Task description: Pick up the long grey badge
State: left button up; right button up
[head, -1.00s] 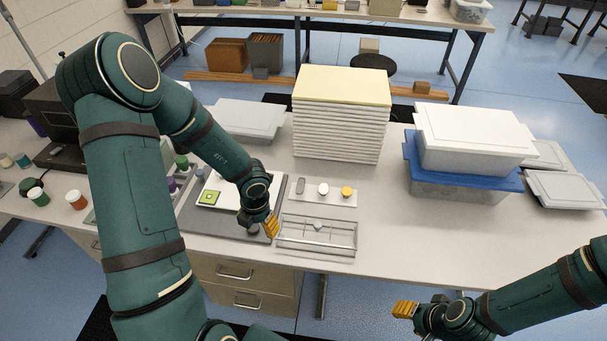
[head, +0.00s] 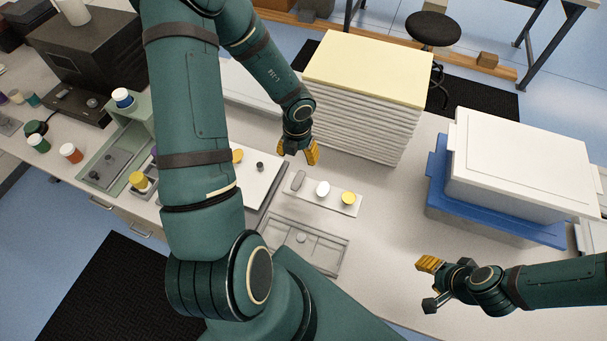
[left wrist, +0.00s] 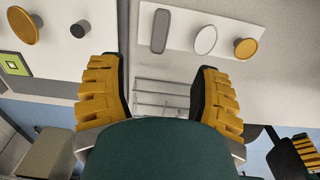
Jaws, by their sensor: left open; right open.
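The long grey badge (head: 299,180) lies at the left end of a white strip (head: 335,202), beside a round white badge (head: 322,188) and a round yellow badge (head: 348,198). In the left wrist view the long grey badge (left wrist: 160,32) is upright in the picture, ahead of and between the fingers. My left gripper (head: 297,152) is open and empty, above the table just behind the badge; in its wrist view its yellow fingers (left wrist: 158,95) are spread wide. My right gripper (head: 428,280) is open and empty, at the right, away from the badges.
A clear compartment tray (head: 330,262) lies in front of the strip. A tall stack of white sheets (head: 362,125) stands behind it. Table between strip and bins is clear.

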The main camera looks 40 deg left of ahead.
pick_arm(q)
jog(key=b, duration=0.2)
send_over(298, 180)
notch_tip(298, 180, down, 7)
jog(key=shift+w+f, duration=0.1)
pick_arm(e)
notch_tip(298, 180, down, 3)
jog(key=shift+a+f, duration=0.1)
jog(key=shift+f, duration=0.05)
pick_arm(q)
notch_tip(298, 180, down, 5)
jog(key=b, duration=0.3)
pick_arm(e)
notch_tip(298, 180, down, 3)
jog(key=shift+s+r, duration=0.15)
pick_arm(q)
jog(key=shift+f, duration=0.25)
pick_arm(e)
jog(key=shift+a, duration=0.1)
pick_arm(q)
jog(key=c, duration=1)
